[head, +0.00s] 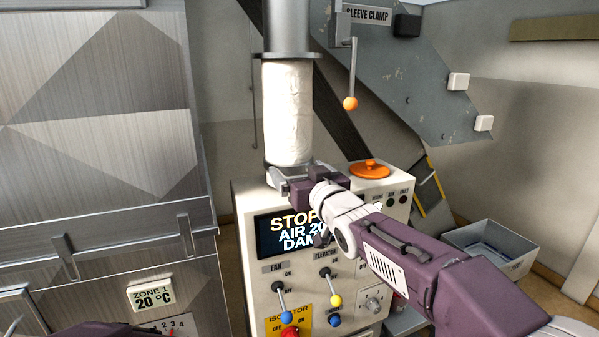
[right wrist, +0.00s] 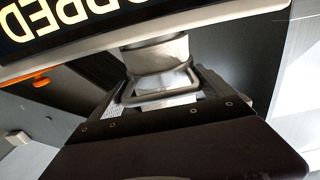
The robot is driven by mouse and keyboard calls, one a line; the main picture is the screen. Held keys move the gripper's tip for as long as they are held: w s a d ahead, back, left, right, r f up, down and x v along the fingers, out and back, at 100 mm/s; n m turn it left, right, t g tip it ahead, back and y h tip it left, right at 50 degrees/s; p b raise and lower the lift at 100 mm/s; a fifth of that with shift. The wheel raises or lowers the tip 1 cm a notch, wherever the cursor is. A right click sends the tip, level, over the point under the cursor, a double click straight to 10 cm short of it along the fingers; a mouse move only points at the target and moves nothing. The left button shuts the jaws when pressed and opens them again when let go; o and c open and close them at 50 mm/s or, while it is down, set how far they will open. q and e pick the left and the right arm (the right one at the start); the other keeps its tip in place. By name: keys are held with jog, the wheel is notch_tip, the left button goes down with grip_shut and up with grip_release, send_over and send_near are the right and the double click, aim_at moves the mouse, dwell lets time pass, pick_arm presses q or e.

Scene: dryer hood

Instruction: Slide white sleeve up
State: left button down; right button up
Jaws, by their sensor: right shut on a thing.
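The white sleeve (head: 287,110) is a wrinkled fabric tube. It hangs upright between the grey metal pipe (head: 288,30) above and the top of the control cabinet. My right gripper (head: 293,182) is at the sleeve's lower end, in front of it. In the right wrist view, a metal loop handle (right wrist: 160,98) at the sleeve's bottom sits at the jaws, and the right gripper is shut on it. The jaws partly hide the sleeve's lower rim. Only a dark part of my left arm shows at the lower left; its gripper is out of view.
The control cabinet (head: 245,225) has a display, levers and an orange lid (head: 370,169) on top. A clamp lever with an orange knob (head: 350,103) hangs right of the pipe, near a "SLEEVE CLAMP" sign (head: 367,14). A grey bin (head: 489,248) stands at right.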

notch_tip(320, 180, up, 17)
jog(key=p, duration=1.5)
jog(key=shift+r, duration=0.15)
jog(key=o, duration=1.8)
jog(key=shift+c, duration=0.2)
jog(key=shift+f, duration=0.2)
jog(key=shift+s+d+b, duration=0.15)
jog(key=shift+s+b, duration=0.15)
jog(key=shift+s, duration=0.05)
send_near(297, 93)
jog(key=shift+s+b, duration=0.35)
jog(key=shift+s, duration=0.05)
